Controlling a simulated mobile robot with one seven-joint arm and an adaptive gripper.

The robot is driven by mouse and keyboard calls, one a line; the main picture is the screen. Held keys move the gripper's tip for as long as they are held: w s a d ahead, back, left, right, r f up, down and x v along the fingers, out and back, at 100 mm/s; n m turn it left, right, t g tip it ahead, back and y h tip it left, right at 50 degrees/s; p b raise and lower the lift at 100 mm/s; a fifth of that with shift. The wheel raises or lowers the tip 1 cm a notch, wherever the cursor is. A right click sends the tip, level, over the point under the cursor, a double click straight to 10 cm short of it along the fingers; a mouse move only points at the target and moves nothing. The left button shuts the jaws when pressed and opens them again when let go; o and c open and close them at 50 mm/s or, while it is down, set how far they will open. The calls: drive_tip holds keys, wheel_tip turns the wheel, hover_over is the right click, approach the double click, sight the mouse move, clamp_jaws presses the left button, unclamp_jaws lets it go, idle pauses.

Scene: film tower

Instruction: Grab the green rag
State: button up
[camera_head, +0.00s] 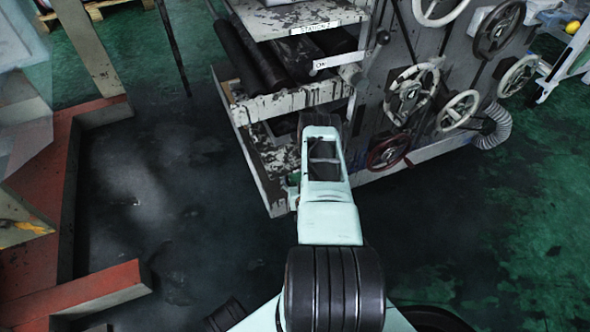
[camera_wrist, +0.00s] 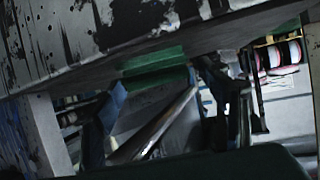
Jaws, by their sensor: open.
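A green piece of cloth, which looks like the green rag (camera_wrist: 155,63), shows near the middle of the wrist view, just under a paint-worn grey beam. My gripper (camera_wrist: 160,82) is open in the wrist view, with one dark finger to the left of the cloth and one to the right. The cloth appears between the fingertips; I cannot tell whether they touch it. In the head view my arm reaches into the lower shelves of the machine, and my fingers are hidden there. The rag cannot be made out for sure in that view.
The worn grey machine (camera_head: 290,104) has open shelves, dark rollers (camera_head: 262,58) and several handwheels (camera_head: 411,95) to the right. The grey beam (camera_wrist: 160,28) crosses close above my fingers. A red kerb (camera_head: 95,290) lies at the left; dark floor (camera_head: 170,190) between is clear.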

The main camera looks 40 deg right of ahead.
drive_tip(key=c, duration=1.2)
drive_tip(key=shift+c, duration=0.2)
drive_tip(key=shift+r, duration=0.1)
